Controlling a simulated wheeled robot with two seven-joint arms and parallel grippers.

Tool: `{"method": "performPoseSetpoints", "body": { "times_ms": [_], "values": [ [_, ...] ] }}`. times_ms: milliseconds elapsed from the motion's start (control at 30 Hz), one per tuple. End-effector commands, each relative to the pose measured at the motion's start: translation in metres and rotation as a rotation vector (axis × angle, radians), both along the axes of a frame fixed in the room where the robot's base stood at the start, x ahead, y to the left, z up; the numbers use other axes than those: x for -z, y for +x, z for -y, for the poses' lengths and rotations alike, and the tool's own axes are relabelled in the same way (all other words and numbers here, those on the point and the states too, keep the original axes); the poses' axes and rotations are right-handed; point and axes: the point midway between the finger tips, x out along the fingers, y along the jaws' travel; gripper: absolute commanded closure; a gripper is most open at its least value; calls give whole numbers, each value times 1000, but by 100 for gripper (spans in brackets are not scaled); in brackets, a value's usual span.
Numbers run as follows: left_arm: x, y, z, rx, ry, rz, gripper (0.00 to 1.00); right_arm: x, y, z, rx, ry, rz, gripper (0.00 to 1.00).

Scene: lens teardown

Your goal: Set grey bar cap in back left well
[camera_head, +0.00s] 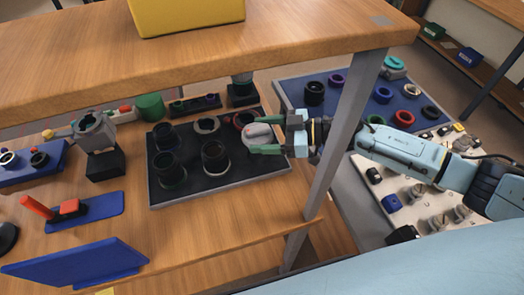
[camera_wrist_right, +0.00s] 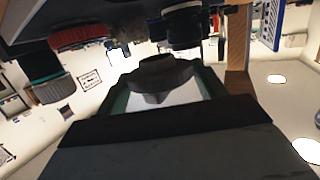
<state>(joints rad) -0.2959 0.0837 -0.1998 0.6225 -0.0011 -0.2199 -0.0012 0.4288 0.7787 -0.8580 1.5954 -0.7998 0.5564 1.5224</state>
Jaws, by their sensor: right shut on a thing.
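My right gripper (camera_head: 264,135) is shut on a grey rounded piece, which appears to be the grey bar cap (camera_head: 257,132). It holds it over the right side of a black tray (camera_head: 190,151). In the right wrist view, the cap (camera_wrist_right: 160,72) shows as a dark piece between the two green fingers. The tray bears several round ring or cup shapes. A dark one stands at its back left (camera_head: 166,136); I cannot tell whether this is the well itself or a part in it. My left gripper is not in view.
A raised wooden shelf (camera_head: 200,50) crosses above the bench, and its grey post (camera_head: 345,130) stands close to my right arm. A blue mat (camera_head: 290,88) with rings lies beyond the post. A grey part on a black block (camera_head: 105,165) stands left of the tray.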

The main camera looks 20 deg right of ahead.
Motion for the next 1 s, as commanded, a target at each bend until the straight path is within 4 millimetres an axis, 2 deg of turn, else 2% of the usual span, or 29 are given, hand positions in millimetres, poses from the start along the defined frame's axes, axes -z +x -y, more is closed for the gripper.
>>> {"method": "performPoseSetpoints", "body": {
  "times_ms": [33,200,500,800,1000],
  "values": [
    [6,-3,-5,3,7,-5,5,11,0,0,3,3,-2,52],
    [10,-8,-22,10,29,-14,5,24,0,0,1,1,1,52],
    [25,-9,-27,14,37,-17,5,60,1,0,3,0,0,52],
    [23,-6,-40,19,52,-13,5,60,1,0,2,-1,1,52],
    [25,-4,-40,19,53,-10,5,66,0,0,1,1,0,52]
  ]
}}
